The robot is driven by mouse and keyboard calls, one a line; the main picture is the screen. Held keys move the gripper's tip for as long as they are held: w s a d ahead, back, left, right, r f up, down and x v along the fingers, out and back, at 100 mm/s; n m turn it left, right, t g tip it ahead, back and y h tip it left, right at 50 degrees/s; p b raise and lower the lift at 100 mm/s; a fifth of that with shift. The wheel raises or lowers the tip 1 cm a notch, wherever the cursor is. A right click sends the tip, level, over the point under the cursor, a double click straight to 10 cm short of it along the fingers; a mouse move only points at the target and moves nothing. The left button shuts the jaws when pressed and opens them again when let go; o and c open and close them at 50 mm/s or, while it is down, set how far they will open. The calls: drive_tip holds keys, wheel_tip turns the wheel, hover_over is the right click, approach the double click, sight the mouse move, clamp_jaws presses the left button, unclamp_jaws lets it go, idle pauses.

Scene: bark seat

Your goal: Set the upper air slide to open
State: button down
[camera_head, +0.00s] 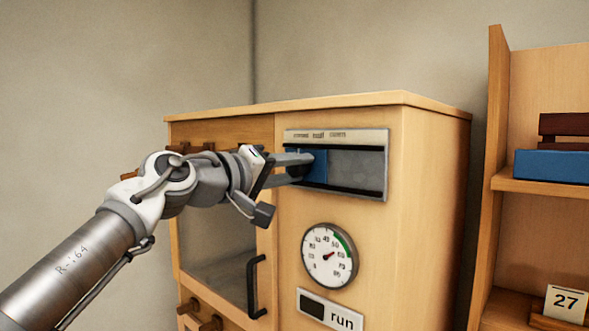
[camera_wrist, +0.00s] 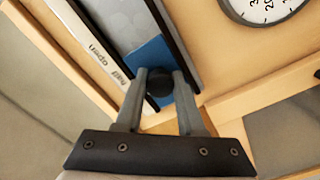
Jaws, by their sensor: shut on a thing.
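The upper air slide is a blue plate (camera_head: 319,168) with a dark round knob in a metal-framed slot (camera_head: 386,165) high on the wooden cabinet front. It sits at the left end of the slot, away from the "open" mark, and the grey area to its right is uncovered. My gripper (camera_head: 303,166) is shut on the knob. In the wrist view, my gripper's fingers (camera_wrist: 159,84) stand on both sides of the dark knob (camera_wrist: 159,83), with the blue plate (camera_wrist: 150,56) behind. The label strip (camera_wrist: 95,50) there shows "half" and "open"; its lower end is hidden by a finger.
A round dial (camera_head: 329,256) is below the slot, with a "run" sign (camera_head: 330,312) under it. A cabinet door with a dark handle (camera_head: 253,287) is at left. A shelf (camera_head: 540,187) with a blue box and a "27" card (camera_head: 566,304) stands at right.

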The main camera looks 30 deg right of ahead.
sight(351, 170)
idle(0.3)
drive_tip(key=shift+s+f+b, duration=0.1)
drive_tip(key=shift+s+b, duration=0.1)
drive_tip(key=shift+b, duration=0.15)
drive_tip(key=s+d+b, duration=0.1)
drive_tip(key=s, duration=0.1)
drive_tip(key=s+d+b, duration=0.1)
drive_tip(key=s+b, duration=0.1)
drive_tip(key=s, duration=0.1)
drive_tip(key=s+b, duration=0.2)
drive_tip(key=shift+s+d, duration=0.15)
drive_tip(key=shift+d, duration=0.25)
drive_tip(key=c, duration=0.5)
unclamp_jaws()
drive_tip(key=shift+s, duration=0.25)
drive_tip(key=shift+w, duration=0.1)
drive_tip(key=shift+a, duration=0.5)
drive_tip(key=b+v, duration=0.1)
drive_tip(key=v, duration=1.5)
drive_tip(key=shift+s+a+b, duration=0.2)
drive_tip(key=shift+b, duration=0.15)
